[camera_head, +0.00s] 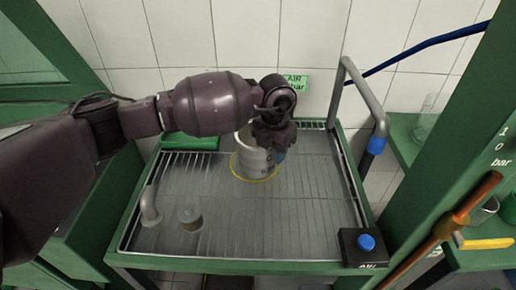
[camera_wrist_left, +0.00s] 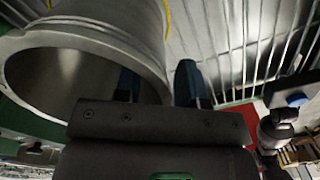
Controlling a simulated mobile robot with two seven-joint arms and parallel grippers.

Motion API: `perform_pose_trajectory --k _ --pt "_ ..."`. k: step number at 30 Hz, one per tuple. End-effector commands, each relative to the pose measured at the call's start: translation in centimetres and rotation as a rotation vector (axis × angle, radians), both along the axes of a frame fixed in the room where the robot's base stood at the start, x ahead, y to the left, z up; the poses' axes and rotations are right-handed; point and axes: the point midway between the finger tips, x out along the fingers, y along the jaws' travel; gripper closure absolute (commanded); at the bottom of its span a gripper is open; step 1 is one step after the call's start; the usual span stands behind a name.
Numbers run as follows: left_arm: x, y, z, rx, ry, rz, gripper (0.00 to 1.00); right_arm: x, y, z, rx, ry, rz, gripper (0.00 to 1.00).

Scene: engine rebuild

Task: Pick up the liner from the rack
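The liner (camera_head: 249,163) is a silver-grey open cylinder standing upright on the wire rack (camera_head: 310,205), inside a yellow ring. My left gripper (camera_head: 277,153) is at its upper right side in the head view and hides part of its rim. In the left wrist view the liner (camera_wrist_left: 95,22) fills the upper left, its open end facing the camera. My left gripper (camera_wrist_left: 158,84) has its two blue-tipped fingers apart. One finger shows inside the liner's opening and the other outside its wall. Contact with the wall cannot be told. My right gripper is in neither view.
A tall bent pipe (camera_head: 365,95) rises at the right. A black box with a blue button (camera_head: 366,243) sits at the front right corner. The rack's right side is clear.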

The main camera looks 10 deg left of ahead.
Motion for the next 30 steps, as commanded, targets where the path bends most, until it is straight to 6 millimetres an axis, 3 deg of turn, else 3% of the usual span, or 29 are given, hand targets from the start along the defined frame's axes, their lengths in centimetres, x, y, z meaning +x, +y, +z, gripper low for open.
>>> perform_pose_trajectory --k 4,11,23,30 --pt "0.0 0.0 0.1 0.0 -0.001 0.0 0.67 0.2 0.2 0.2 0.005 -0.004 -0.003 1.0" --pt "0.0 0.0 0.1 0.0 -0.001 0.0 1.0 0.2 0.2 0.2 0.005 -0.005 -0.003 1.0" --pt "0.0 0.0 0.3 -0.001 -0.002 -0.001 1.0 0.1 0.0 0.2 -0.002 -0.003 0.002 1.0" --pt "0.1 -0.1 2.8 -0.001 -0.007 -0.002 1.0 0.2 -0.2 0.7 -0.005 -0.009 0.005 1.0"
